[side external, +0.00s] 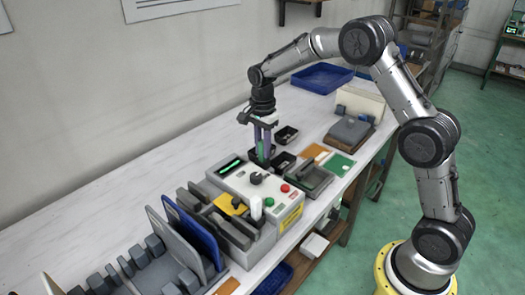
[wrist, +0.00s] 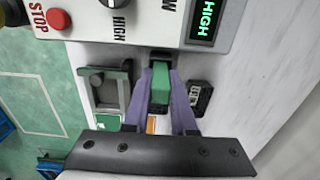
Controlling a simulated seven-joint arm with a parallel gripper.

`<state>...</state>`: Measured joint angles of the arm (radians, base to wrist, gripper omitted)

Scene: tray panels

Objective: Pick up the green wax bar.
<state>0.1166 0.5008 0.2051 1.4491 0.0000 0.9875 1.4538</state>
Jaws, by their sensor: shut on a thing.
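The green wax bar (wrist: 160,88) shows in the wrist view between the two purple fingers of my gripper (wrist: 162,88), which is shut on it. The bar is at a small black tray (wrist: 160,57); I cannot tell whether it still touches the tray floor. In the side view my gripper (side external: 263,152) points straight down at the small black tray behind the control box, and its fingers mostly hide the bar.
The control box (side external: 258,190), with knobs, buttons and a lit display, stands close to my gripper. A grey fixture (wrist: 110,88) and another black tray (wrist: 198,97) flank it. Grey panels and racks fill the front; a blue tray (side external: 322,77) lies at the back.

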